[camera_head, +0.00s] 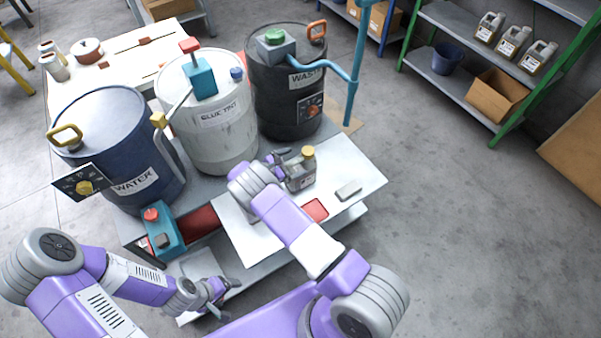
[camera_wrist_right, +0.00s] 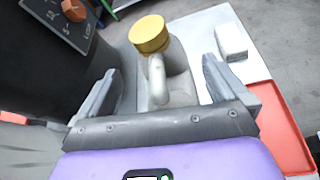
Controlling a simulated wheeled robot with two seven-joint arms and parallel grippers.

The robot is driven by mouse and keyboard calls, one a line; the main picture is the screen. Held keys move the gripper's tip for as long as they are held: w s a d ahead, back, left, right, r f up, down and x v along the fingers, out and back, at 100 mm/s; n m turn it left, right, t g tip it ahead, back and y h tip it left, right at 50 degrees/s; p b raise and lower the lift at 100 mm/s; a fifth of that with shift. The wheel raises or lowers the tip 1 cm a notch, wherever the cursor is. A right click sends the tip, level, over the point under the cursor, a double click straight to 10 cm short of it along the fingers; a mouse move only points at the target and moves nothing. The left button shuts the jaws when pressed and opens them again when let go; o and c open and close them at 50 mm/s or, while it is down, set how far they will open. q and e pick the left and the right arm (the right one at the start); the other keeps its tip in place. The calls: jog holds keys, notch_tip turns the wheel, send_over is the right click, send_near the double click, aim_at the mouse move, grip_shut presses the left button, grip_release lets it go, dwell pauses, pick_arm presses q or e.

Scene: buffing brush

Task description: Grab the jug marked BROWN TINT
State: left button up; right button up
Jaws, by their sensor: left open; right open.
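A grey jug (camera_head: 300,172) with a yellow cap stands upright on the white tabletop; its label is not readable here. My right gripper (camera_head: 284,160) is at the jug, open. In the right wrist view the jug's handle (camera_wrist_right: 157,80) and yellow cap lie between the two spread fingers of this gripper (camera_wrist_right: 160,85), with gaps visible on both sides. My left gripper (camera_head: 222,296) is open and empty, low near the table's front edge. Several similar jugs (camera_head: 512,41) stand on a green-framed shelf; their labels are too small to read.
Behind the jug stand a black WASTE drum (camera_head: 287,85), a white BLUE TINT drum (camera_head: 212,125) and a blue WATER drum (camera_head: 115,140). Open floor is to the right.

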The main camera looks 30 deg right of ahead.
aim_at(298, 161)
jog(key=x, duration=0.4)
jog(key=shift+d+f+b, duration=0.1)
jog(key=shift+d+b, duration=0.15)
jog(key=shift+b, duration=0.15)
grip_shut()
